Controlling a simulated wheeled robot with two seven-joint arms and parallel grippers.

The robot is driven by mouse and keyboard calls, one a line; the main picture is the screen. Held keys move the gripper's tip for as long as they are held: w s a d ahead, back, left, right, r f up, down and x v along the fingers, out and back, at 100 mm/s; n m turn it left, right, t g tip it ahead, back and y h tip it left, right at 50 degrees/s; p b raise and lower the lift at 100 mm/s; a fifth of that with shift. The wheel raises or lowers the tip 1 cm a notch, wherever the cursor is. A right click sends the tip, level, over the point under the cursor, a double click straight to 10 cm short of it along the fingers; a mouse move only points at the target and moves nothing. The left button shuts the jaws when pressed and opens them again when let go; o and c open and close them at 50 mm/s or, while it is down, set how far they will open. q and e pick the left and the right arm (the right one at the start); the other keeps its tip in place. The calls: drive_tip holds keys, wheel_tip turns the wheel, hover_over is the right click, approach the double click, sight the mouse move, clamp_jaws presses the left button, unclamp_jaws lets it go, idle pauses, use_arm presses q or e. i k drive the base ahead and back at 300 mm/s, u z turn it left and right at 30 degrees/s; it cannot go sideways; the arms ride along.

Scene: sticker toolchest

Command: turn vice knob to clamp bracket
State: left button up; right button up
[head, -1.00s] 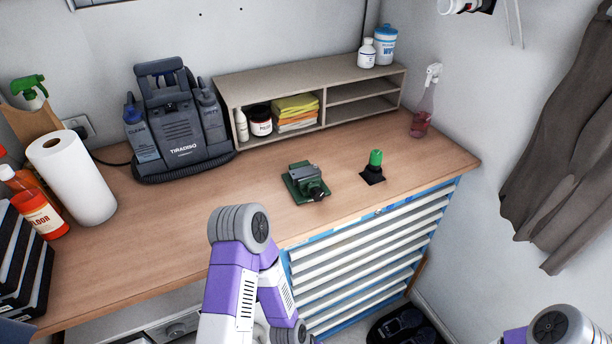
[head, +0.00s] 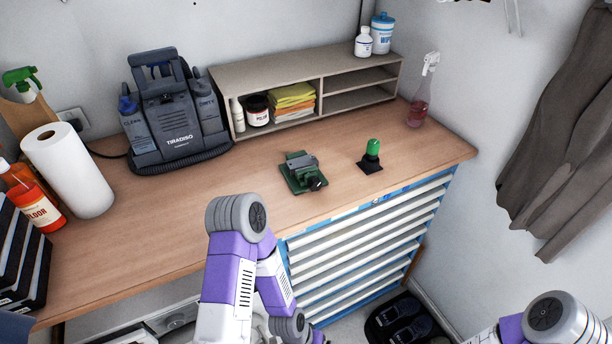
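A small green vice (head: 302,172) stands on the wooden workbench (head: 210,190), near its front edge. Its dark round knob (head: 317,183) faces the front right. A grey piece (head: 298,160) lies at the top of the vice; I cannot tell whether it is the bracket or part of the jaws. My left arm (head: 236,255) rises in front of the bench, below and left of the vice. My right arm (head: 550,318) is at the bottom right corner, away from the bench. Neither gripper's fingers show.
A green-topped black object (head: 371,157) stands right of the vice. A grey cleaning machine (head: 172,125), a paper towel roll (head: 68,170) and an orange bottle (head: 32,200) are on the left. A shelf unit (head: 230,82) stands behind.

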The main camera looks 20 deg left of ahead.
sight(315, 185)
drive_tip(key=z, duration=1.5)
drive_tip(key=i, duration=0.4)
drive_tip(key=u, duration=2.55)
